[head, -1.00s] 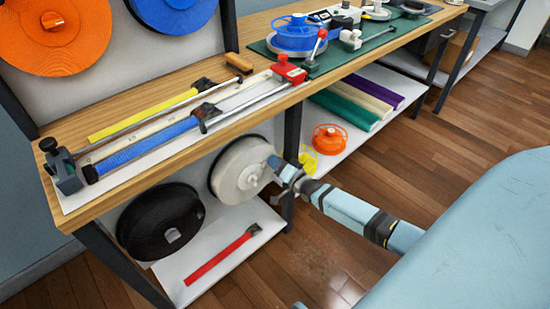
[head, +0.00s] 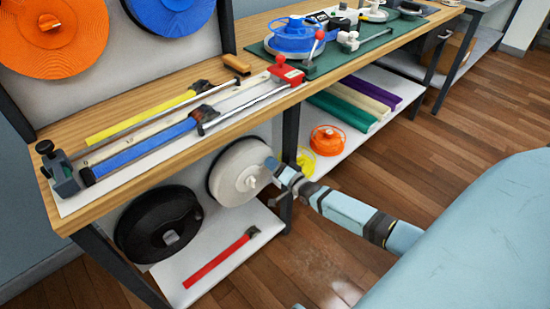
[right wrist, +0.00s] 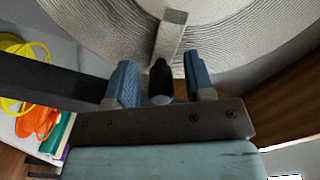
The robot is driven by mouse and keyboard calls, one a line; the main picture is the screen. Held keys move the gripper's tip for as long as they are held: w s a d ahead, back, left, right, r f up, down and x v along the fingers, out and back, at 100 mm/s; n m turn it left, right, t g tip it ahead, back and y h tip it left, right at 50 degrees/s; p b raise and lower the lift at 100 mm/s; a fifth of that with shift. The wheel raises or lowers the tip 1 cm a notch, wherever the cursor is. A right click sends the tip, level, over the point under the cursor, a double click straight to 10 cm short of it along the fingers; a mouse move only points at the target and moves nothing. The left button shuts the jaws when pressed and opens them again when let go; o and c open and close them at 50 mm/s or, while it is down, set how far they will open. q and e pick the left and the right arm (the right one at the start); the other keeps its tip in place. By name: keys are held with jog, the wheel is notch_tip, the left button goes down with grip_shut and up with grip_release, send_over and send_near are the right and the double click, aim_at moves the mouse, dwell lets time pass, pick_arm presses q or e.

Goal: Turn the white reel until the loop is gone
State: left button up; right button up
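The white reel (head: 232,180) hangs upright under the wooden bench, to the right of the black reel. In the right wrist view its ribbed, wound face (right wrist: 250,35) fills the top. A pale textured strip (right wrist: 170,38) stands out from that face above my fingers. My right gripper (head: 270,165) is at the reel's right side. In the right wrist view my right gripper (right wrist: 162,82) has its fingers apart, with a dark rounded peg (right wrist: 160,78) between them and gaps on both sides. I cannot make out a loose loop. My left gripper is not in view.
The black reel (head: 135,235) and a red strap (head: 215,262) are on the lower shelf (head: 245,265). A dark bench leg (head: 290,135) stands close to my right gripper. The orange reel (head: 327,140) sits beyond it. The floor in front is clear.

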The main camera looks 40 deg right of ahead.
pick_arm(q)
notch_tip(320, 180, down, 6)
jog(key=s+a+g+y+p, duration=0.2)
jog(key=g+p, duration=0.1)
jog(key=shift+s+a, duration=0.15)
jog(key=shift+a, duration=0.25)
pick_arm(e)
jog(key=s+d, duration=0.1)
jog(key=s, duration=1.2)
jog(key=shift+s, duration=0.4)
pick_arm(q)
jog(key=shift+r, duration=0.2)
